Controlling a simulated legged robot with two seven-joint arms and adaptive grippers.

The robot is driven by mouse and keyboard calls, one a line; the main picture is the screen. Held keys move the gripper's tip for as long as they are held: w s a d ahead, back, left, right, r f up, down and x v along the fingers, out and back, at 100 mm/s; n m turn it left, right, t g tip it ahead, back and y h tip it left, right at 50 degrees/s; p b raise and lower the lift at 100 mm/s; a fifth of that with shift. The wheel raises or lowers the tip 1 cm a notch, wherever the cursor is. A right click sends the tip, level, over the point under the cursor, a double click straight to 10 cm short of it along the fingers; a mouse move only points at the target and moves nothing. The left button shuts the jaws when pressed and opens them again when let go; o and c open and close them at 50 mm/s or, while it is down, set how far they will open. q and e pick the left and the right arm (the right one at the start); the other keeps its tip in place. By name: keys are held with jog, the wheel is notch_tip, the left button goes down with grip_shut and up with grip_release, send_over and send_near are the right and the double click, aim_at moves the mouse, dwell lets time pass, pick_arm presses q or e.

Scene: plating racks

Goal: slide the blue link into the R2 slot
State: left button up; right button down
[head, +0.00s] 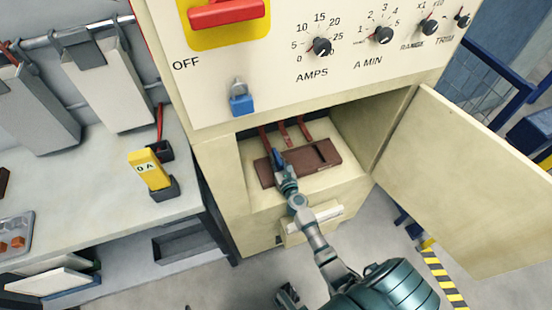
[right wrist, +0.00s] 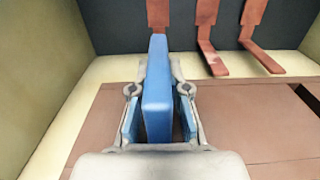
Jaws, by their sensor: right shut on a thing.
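The blue link (right wrist: 158,90) is a narrow upright bar between the fingers of my right gripper (right wrist: 158,110), which is shut on it. In the head view the link (head: 277,157) and the right gripper (head: 283,170) are over the left part of a brown block (head: 312,168) inside the open cabinet. A dark gap shows beside the link in the right wrist view, but its lower end is hidden by the gripper. An open slot (head: 322,152) shows on the block's right side. I see no R2 label. My left gripper cannot be made out clearly.
Several copper-red strips (right wrist: 207,40) come down behind the block. The cabinet door (head: 480,180) stands open at right. A blue padlock (head: 241,100) hangs on the panel above. A yellow tool (head: 148,168) stands on the left bench (head: 95,200).

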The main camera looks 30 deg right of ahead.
jog(key=shift+a, duration=0.1)
jog(key=c, duration=1.1)
grip_release()
jog(key=shift+a+r, duration=0.15)
jog(key=shift+a, duration=0.1)
jog(key=shift+s+d, duration=0.1)
jog(key=shift+d, duration=0.1)
jog(key=shift+s, duration=0.25)
jog(key=v, duration=0.9)
jog(key=shift+a, duration=0.15)
jog(key=shift+s+a, duration=0.15)
jog(key=shift+s, duration=0.15)
jog(key=shift+s+a, duration=0.15)
jog(key=shift+s, duration=0.4)
pick_arm(q)
jog(key=shift+a, duration=0.25)
pick_arm(e)
jog(key=shift+s, duration=0.3)
